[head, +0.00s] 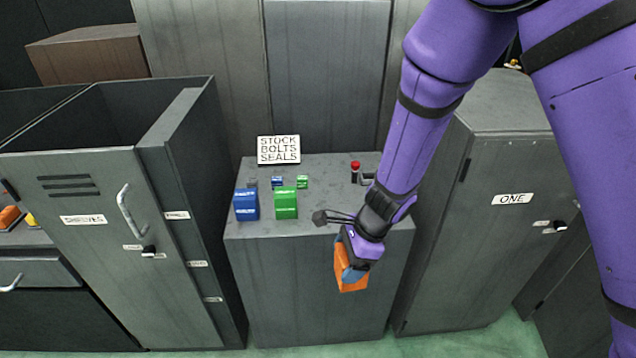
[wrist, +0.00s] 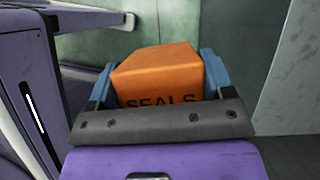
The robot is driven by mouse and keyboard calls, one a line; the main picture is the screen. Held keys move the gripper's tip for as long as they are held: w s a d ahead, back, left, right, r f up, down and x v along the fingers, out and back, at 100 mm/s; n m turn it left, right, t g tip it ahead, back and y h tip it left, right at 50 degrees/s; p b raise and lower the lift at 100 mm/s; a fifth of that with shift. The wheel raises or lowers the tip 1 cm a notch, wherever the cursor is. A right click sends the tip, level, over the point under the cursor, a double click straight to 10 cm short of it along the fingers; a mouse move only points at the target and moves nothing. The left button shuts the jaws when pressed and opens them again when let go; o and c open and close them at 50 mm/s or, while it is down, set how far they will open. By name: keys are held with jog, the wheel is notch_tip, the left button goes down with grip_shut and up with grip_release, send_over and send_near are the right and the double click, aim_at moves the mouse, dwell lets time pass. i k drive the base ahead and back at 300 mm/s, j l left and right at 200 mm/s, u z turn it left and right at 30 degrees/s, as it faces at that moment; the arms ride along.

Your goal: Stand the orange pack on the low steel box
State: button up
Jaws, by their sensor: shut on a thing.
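The orange pack (head: 350,270), lettered SEALS, is held in my gripper (head: 354,272). In the wrist view the pack (wrist: 158,75) sits between the two blue fingers of my gripper (wrist: 160,80), which press on its sides. In the head view the pack hangs tilted in front of the low steel box (head: 300,290), below the level of its top near the right side. I cannot tell how far it is from the box's front face. A blue pack (head: 246,205) and a green pack (head: 286,203) stand on the box top.
A sign (head: 279,149) reading STOCK BOLTS SEALS stands at the back of the box, with several small items before it. The box top's front middle is bare. A grey cabinet (head: 110,230) stands left, and cabinet ONE (head: 490,220) stands right.

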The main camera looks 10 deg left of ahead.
aim_at(354, 201)
jog(key=i, duration=1.3)
